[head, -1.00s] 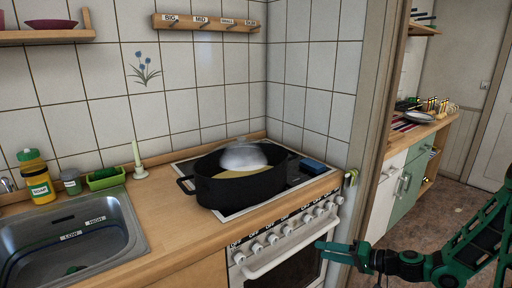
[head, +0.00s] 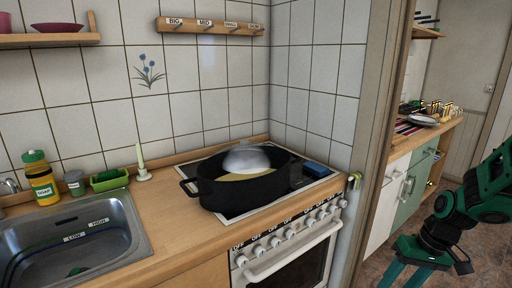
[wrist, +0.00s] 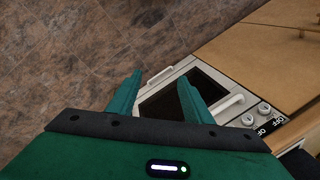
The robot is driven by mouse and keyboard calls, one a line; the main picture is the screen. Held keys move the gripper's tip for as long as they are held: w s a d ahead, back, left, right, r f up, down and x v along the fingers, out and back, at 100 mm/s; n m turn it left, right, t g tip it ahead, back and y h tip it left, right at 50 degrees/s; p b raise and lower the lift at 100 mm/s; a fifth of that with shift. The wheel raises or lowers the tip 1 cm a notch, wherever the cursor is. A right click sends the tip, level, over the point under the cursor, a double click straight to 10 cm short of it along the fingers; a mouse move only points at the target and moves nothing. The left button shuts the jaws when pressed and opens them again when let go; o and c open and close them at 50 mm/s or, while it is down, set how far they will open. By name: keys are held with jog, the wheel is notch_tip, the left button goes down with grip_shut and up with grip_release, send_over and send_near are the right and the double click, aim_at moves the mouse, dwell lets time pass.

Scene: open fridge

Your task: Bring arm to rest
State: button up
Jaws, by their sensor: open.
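My gripper (head: 403,276) is at the lower right of the head view, pointing down, to the right of the stove and apart from it. Its green fingers are cut off by the bottom edge there. In the wrist view my gripper (wrist: 158,92) is open, its two green fingers spread with nothing between them. The oven door (wrist: 170,98) shows beyond the fingertips, with the brown tiled floor (wrist: 60,50) to the left.
A black pot (head: 240,193) with a shiny domed object (head: 246,158) in it stands on the stove. The steel sink (head: 75,235) is at left. A door frame (head: 380,120) stands right of the stove. Floor (head: 375,268) is open below my gripper.

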jog(key=s+d+r+m+h, duration=0.1)
jog(key=s+d+r+m, duration=0.1)
jog(key=s+r, duration=0.4)
jog(key=s+d+r+m+h, duration=0.1)
jog(key=s+d+r+m, duration=0.1)
jog(key=s+r, duration=0.4)
jog(key=s+m, duration=0.1)
jog(key=s, duration=0.4)
jog(key=shift+s+d+g+h, duration=0.2)
jog(key=shift+s+g+h, duration=0.1)
jog(key=shift+g, duration=0.1)
jog(key=shift+w+f, duration=0.3)
jog(key=shift+w, duration=0.35)
